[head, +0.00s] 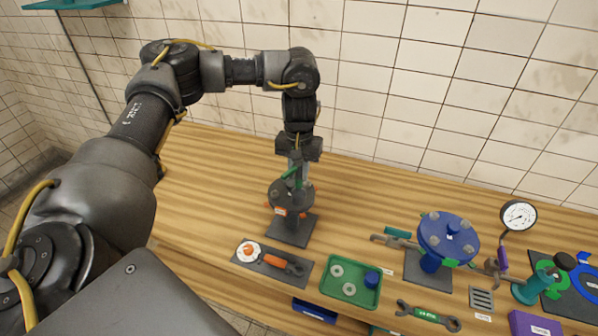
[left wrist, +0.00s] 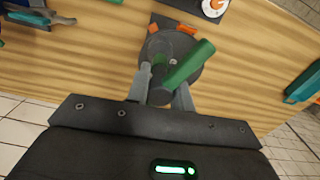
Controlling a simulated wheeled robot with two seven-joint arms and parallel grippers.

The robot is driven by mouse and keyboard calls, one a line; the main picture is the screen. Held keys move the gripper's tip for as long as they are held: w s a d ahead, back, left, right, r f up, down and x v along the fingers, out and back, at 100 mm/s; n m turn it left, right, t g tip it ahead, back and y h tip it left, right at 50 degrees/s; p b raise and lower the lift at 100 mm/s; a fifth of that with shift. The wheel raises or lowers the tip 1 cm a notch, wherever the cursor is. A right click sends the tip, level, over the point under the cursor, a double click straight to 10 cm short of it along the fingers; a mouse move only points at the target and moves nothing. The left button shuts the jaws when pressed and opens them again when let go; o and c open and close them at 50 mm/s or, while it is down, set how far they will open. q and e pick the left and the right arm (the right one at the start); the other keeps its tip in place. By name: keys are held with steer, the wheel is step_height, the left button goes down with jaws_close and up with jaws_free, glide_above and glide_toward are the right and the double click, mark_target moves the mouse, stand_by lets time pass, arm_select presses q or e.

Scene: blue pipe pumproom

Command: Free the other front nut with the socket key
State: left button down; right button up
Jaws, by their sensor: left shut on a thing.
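My left gripper (head: 297,164) points down over a dark grey round-topped stand (head: 291,228) with orange tabs. It is shut on a green-handled tool, seemingly the socket key (head: 292,171). In the left wrist view the key's green handle (left wrist: 190,66) lies slantwise between the gripper's fingers (left wrist: 165,88), above the stand's round top (left wrist: 157,48). I cannot tell whether the key's lower end touches the stand. My right gripper is out of view.
In front lie a dark mat (head: 240,262) with an orange-handled tool (head: 274,262), a green tray (head: 332,290) with washers, and a green-marked wrench (head: 427,316). A pressure gauge (head: 518,215) stands right of the flange. Bare wood (head: 365,200) lies between stand and flange.

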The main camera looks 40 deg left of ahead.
mark_target(299, 164)
arm_select(q)
steer(key=shift+r, duration=1.5)
